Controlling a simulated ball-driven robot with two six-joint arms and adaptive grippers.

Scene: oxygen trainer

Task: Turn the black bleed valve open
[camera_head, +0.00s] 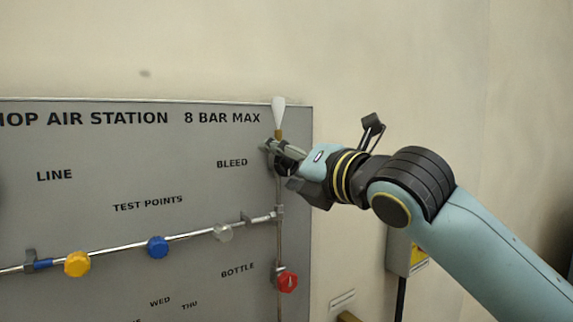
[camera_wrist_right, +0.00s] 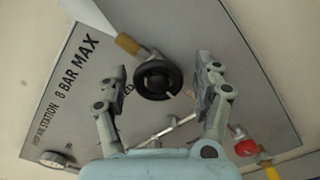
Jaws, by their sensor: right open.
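The black bleed valve (camera_wrist_right: 158,80) is a round black handwheel on the grey panel, below a brass fitting with a white cone. In the right wrist view it lies between the two fingers of my open right gripper (camera_wrist_right: 163,88), with a gap on each side. In the head view my right gripper (camera_head: 272,152) is at the panel's upper right, beside the BLEED label, and mostly hides the valve. My left gripper is not in view.
A red knob (camera_head: 286,282) sits below my gripper. A grey box (camera_head: 398,250) hangs on the wall at right.

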